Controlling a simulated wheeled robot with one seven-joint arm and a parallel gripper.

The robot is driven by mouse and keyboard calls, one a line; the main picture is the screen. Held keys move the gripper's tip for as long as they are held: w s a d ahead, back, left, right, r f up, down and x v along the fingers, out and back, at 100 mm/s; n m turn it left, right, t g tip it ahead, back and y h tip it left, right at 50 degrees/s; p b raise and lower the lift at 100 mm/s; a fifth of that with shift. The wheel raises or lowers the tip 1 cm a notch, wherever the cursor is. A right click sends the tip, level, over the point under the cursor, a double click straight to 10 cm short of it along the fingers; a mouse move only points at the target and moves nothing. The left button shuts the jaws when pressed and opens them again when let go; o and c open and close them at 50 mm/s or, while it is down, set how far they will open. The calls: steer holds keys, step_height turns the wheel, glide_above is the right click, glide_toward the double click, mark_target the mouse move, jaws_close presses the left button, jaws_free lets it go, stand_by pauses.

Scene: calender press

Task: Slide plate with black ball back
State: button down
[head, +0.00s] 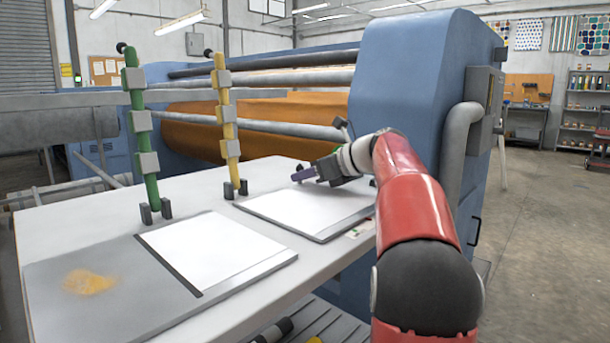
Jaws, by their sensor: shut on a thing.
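A flat plate (308,212) with a white top and a grey edge lies at the table's right side, near the press. I cannot tell whether the purple piece touches the plate. Black balls top the upright green bar (140,125) and the upright yellow bar (226,110). A small dark knob (340,122) shows by the press, just above my wrist. No black ball is clearly seen on the plate.
A grey plate (95,265) with an orange stain and a white sheet (213,250) lies at the table's front. The blue press (415,80) stands right behind my arm, with rollers (260,90) at the back. Bare table (75,215) shows at left.

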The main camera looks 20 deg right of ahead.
steer(key=c, duration=1.3)
jaws_free()
steer(key=shift+d, duration=0.1)
steer(key=v, duration=0.7)
steer(key=shift+s+d+r, duration=0.15)
steer(key=shift+s+d, duration=0.05)
steer(key=shift+s, duration=0.1)
steer(key=shift+s, duration=0.1)
